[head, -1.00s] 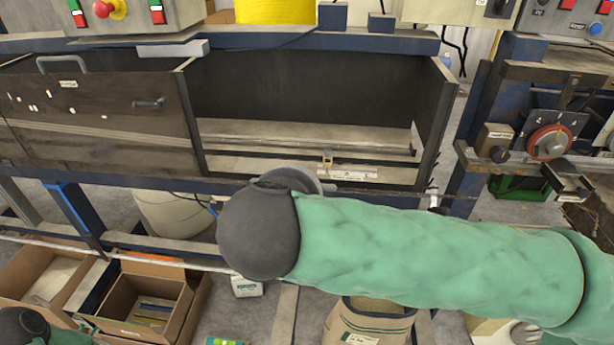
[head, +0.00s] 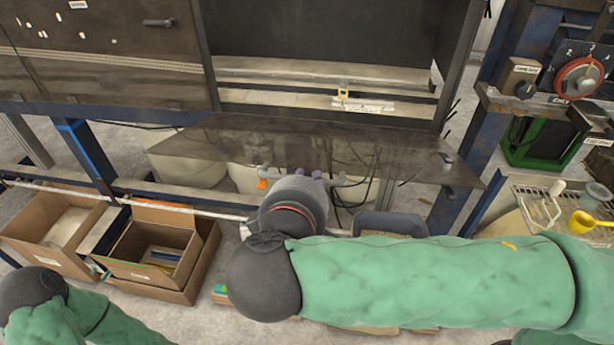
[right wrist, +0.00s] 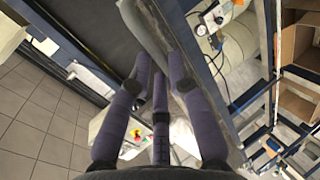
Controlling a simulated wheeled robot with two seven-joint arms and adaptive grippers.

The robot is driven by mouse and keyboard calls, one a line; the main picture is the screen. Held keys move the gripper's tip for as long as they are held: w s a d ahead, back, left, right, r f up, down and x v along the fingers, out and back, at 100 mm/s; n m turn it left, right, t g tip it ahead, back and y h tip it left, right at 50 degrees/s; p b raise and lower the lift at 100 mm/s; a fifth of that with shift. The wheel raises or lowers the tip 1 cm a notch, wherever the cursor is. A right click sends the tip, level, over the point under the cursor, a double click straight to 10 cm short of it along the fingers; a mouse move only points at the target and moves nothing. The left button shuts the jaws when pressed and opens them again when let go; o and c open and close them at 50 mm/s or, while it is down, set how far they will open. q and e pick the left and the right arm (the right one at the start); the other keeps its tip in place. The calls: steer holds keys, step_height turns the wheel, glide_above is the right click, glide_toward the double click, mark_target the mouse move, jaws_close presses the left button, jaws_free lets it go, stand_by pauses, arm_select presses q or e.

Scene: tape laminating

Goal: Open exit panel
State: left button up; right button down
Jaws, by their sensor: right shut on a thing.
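The exit panel (head: 235,140) is a dark, see-through sheet in the head view. It is folded down and out below the opening of the dark bay (head: 330,35), and legs and bins show through it. Its grey handle (head: 347,181) is near the lower edge. My right gripper (head: 304,176) reaches this edge from below and is shut on the handle, though my wrist hides part of the grip. In the right wrist view my purple fingers (right wrist: 160,70) close around a grey bar. My left arm shows at the lower left, but its gripper is out of view.
A closed dark panel (head: 110,75) stands left of the opening. Cardboard boxes (head: 150,255) are on the floor at lower left. A red dial (head: 579,78) and a wire rack (head: 535,205) with a yellow scoop (head: 590,222) are at right.

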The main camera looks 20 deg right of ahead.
stand_by(0.4)
steer(key=c, duration=1.1)
jaws_free()
steer(key=shift+c, duration=0.2)
steer(key=shift+s, duration=0.1)
steer(key=shift+s+a, duration=0.1)
steer(key=shift+a, duration=0.05)
steer(key=v, duration=1.2)
